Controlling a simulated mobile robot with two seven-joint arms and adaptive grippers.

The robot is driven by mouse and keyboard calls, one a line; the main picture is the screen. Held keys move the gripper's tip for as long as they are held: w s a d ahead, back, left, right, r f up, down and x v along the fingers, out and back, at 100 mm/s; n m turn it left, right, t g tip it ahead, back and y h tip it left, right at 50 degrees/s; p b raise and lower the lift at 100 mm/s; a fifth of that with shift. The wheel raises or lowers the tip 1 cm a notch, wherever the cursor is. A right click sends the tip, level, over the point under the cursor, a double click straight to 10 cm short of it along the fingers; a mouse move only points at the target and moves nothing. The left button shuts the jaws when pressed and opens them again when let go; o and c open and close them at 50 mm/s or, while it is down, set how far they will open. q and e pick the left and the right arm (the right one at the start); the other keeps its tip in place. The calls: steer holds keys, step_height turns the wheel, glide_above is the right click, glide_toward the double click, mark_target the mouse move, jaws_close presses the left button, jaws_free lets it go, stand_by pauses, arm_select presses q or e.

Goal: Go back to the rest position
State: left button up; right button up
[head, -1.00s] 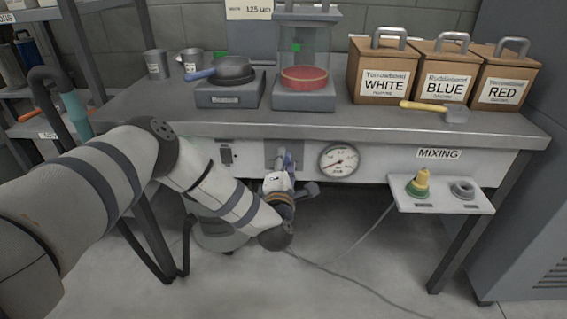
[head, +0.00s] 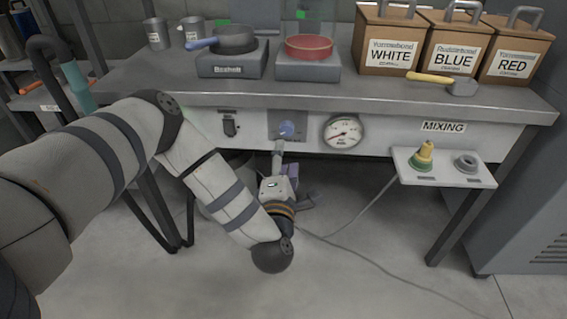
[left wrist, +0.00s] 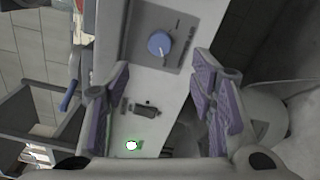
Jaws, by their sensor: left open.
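My left gripper (head: 292,175) is in front of the bench, below its front panel, and points toward the panel. In the left wrist view its two purple-padded fingers (left wrist: 160,95) stand wide apart with nothing between them. The blue knob (head: 287,130) on its grey plate is uncovered above the gripper. In the left wrist view the blue knob (left wrist: 159,44) lies beyond the fingers, with a clear gap. My right gripper is in neither view.
The bench top (head: 330,95) carries a pan on a scale, a red dish on a stand and boxes. A dial gauge (head: 343,131) and a switch (head: 230,124) flank the knob. A small shelf (head: 445,168) juts out at right. The floor ahead is clear except for a cable.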

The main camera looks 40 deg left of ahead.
arm_select(q)
steer(key=shift+v, duration=0.85)
steer(key=s+d+f+m+g+h+p, duration=0.55)
steer(key=s+d+f+m+h, duration=0.45)
steer(key=s+d+m, duration=0.4)
steer(key=s+f+m+g+h+p, duration=0.15)
steer(key=s+m+g, duration=0.6)
steer(key=s, duration=0.75)
steer(key=s+a+r+m+g+y+p, duration=0.1)
steer(key=s+a+m+g, duration=0.1)
steer(key=s, duration=0.5)
steer(key=s+a+r+m+g+y, duration=0.1)
steer(key=s+a+r+m+g, duration=0.1)
steer(key=s, duration=0.5)
steer(key=shift+a+r+m+g+p, duration=0.2)
steer(key=shift+a+m+g+p, duration=0.25)
steer(key=shift+a+m, duration=0.45)
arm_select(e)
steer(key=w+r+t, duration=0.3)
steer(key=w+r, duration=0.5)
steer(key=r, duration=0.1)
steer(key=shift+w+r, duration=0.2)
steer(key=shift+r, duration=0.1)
